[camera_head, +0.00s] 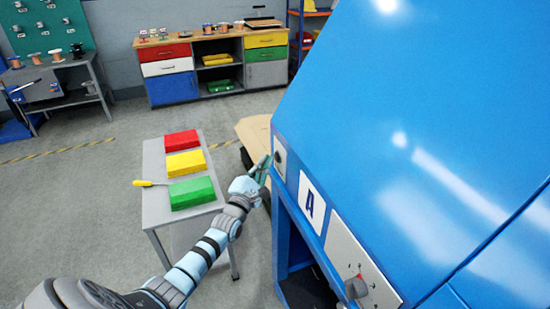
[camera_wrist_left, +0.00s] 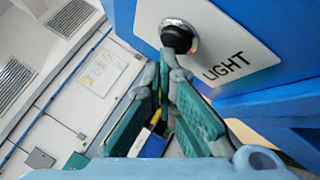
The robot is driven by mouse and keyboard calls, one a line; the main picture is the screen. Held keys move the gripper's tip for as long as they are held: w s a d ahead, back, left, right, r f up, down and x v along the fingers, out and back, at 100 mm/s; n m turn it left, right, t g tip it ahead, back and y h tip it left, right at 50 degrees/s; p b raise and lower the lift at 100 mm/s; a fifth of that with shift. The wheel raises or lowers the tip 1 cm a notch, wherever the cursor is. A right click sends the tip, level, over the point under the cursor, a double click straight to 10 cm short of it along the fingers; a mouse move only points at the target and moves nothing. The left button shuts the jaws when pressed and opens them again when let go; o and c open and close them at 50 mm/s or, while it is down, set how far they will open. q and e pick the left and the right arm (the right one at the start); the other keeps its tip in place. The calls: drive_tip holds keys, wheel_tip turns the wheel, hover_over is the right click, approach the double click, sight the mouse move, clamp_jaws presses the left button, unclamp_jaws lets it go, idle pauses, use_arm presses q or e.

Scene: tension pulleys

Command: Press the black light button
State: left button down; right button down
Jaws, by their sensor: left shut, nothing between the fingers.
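The black light button (camera_wrist_left: 177,38) is a round black knob in a silver ring, on a white plate (camera_wrist_left: 245,50) marked LIGHT in the left wrist view. The plate is on the blue machine (camera_wrist_left: 290,75). In the head view, the light plate (camera_head: 279,158) is at the machine's near left edge. My left gripper (camera_head: 263,165) is beside it, with teal fingers shut and empty. In the wrist view the tips of my left gripper (camera_wrist_left: 171,68) lie just below the button and overlap its lower edge. I cannot tell whether they touch it. My right gripper is not in view.
A grey table (camera_head: 155,205) with red, yellow and green boxes stands left of my arm. Open floor (camera_head: 75,200) lies further left.

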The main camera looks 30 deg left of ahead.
use_arm(q)
drive_tip(key=shift+w+d+b, duration=0.25)
drive_tip(key=shift+w+b, duration=0.1)
drive_tip(key=shift+s+a, duration=0.2)
drive_tip(key=shift+s, duration=0.2)
drive_tip(key=s+a, duration=0.1)
drive_tip(key=s+a+p, duration=0.1)
drive_tip(key=s, duration=0.1)
drive_tip(key=s+a, duration=0.1)
drive_tip(key=shift+s+a+p, duration=0.25)
drive_tip(key=shift+s+p, duration=0.15)
idle(0.4)
